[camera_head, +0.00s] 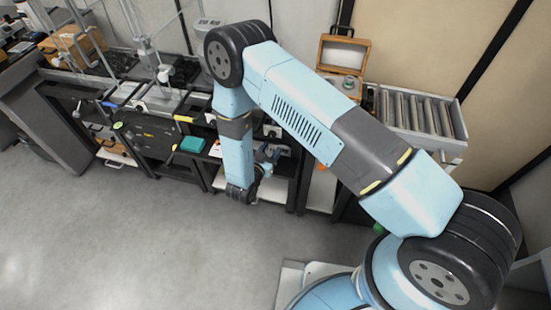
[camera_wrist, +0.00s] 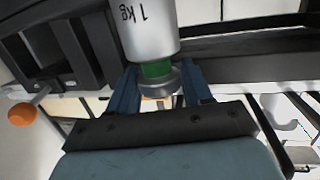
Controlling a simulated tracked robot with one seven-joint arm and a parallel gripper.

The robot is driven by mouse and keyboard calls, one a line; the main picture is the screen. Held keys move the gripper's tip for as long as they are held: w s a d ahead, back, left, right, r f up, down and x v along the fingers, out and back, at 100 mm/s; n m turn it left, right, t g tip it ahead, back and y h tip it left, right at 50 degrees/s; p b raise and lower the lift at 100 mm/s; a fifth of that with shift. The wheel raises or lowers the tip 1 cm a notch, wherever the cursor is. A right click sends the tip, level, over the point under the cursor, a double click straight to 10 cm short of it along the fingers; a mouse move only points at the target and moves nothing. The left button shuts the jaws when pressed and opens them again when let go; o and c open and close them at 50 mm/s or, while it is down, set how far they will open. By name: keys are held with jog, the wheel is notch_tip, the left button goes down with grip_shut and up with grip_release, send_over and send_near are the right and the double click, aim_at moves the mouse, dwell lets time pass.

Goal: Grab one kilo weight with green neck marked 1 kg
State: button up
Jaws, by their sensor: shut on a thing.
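The one kilo weight (camera_wrist: 150,30) shows in the wrist view at the top centre. It is a silver cylinder with "1 kg" marked on it, upside down in the picture, and a green neck (camera_wrist: 156,70) above a grey knob. My gripper (camera_wrist: 157,84) has its two blue fingers on either side of the neck and knob, shut on the weight. In the head view my gripper (camera_head: 268,154) is by the shelves under the tables, partly hidden by my arm. I cannot make out the weight clearly there.
A wooden box (camera_head: 343,54) stands open at the back, beside a roller conveyor (camera_head: 415,112). An orange ball-like knob (camera_wrist: 22,114) shows in the wrist view. The grey floor (camera_head: 130,235) in front is clear.

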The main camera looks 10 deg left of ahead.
grip_shut()
dwell(0.5)
